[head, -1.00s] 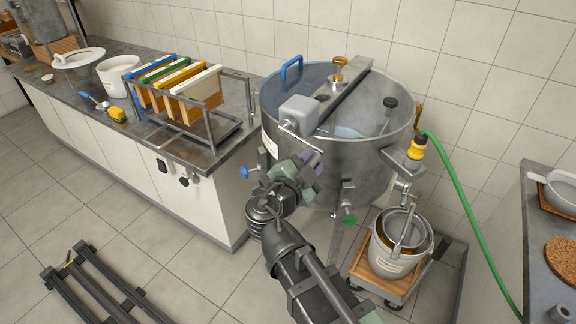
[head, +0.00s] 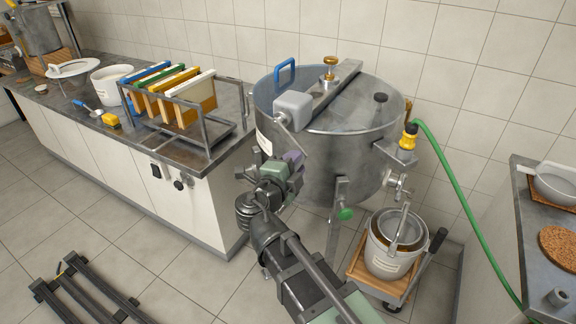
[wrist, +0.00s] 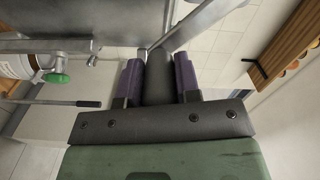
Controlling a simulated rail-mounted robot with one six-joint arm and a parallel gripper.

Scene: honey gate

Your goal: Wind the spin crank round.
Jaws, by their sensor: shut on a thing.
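The spin crank has a grey gear housing (head: 293,108) on the rim of the steel drum (head: 345,165), at its near left. Its thin metal crank arm (head: 300,143) slants down to the right outside the drum wall. My gripper (head: 294,164) is at the arm's lower end, close to the drum. In the wrist view, my gripper's purple fingers (wrist: 158,82) are shut on the dark round crank handle (wrist: 157,70), one finger on each side. The metal crank arm also shows there (wrist: 200,20), running up and right from the handle. In the head view the handle is hidden by my gripper.
A steel counter (head: 160,140) with a frame rack (head: 205,125) stands left of the drum. A green-knobbed valve (head: 344,213) sticks out below my gripper's right. A bucket (head: 390,262) on a wooden trolley stands at right, near a green hose (head: 455,175).

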